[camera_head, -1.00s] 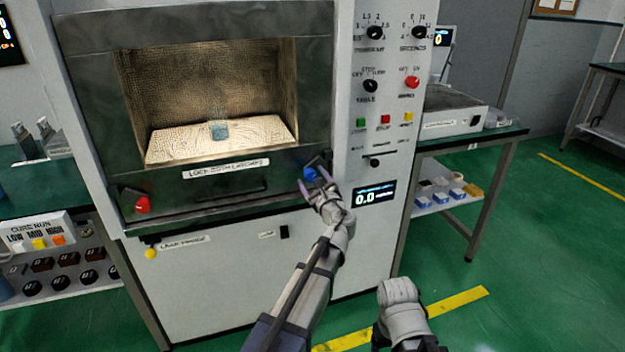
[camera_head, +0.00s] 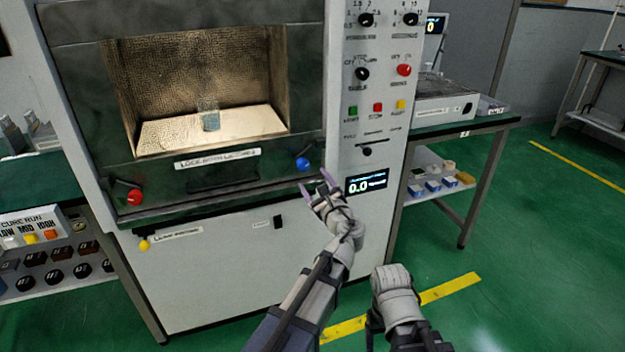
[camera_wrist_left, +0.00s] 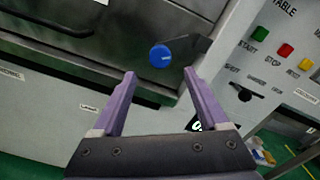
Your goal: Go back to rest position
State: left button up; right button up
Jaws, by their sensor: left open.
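My left gripper (camera_head: 318,190) is open and empty in front of the machine, just below and right of the blue latch knob (camera_head: 303,164). In the left wrist view its two purple fingers (camera_wrist_left: 160,95) are spread apart. The blue knob (camera_wrist_left: 160,56) shows beyond them, apart from the fingers. My right arm (camera_head: 396,295) is at the lower middle of the head view. Its fingers cannot be made out.
A red knob (camera_head: 134,197) is at the door's lower left. A side table (camera_head: 470,127) stands right. Green floor (camera_head: 545,220) is open at the right.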

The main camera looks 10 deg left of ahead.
pick_arm(q)
jog(key=s+n+g+h+p, duration=0.2)
jog(key=s+n+g+p, duration=0.6)
jog(key=s+n+p, duration=0.45)
jog(key=s+d+r+n+g+h+p, duration=0.1)
jog(key=s+d+n+g+h+p, duration=0.2)
jog(key=s+d+p, duration=0.2)
jog(key=s+d+n+g+h+p, duration=0.3)
jog(key=s+d+p, duration=0.3)
jog(key=s, duration=0.5)
jog(key=shift+s+d+r+n+g+h, duration=0.4)
jog(key=shift+n+g, duration=0.2)
jog(key=shift+n, duration=0.05)
